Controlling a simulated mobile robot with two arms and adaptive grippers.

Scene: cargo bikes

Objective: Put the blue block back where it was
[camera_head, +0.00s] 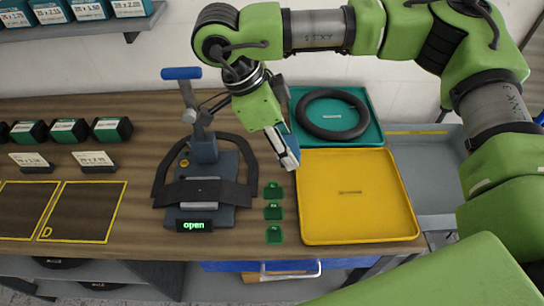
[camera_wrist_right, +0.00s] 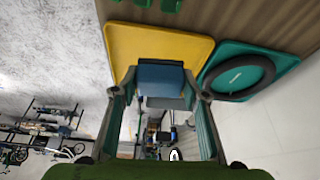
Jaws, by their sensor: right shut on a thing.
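The blue block (camera_wrist_right: 162,80) sits between the fingers of my right gripper (camera_wrist_right: 163,92) in the right wrist view. My right gripper is shut on it, with one finger on each side. In the head view my right gripper (camera_head: 288,150) hangs above the table's back part, between the press and the yellow tray (camera_head: 350,237); there the block is mostly hidden by the gripper. My left gripper is not in view.
A press with a blue handle (camera_head: 181,73) and an "open" display (camera_head: 194,225) stands left. Several small green blocks (camera_head: 273,212) lie beside it. A teal tray (camera_head: 375,132) holds a black tyre (camera_head: 332,93). The yellow tray is empty. Green-ended boxes (camera_head: 69,131) stand at far left.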

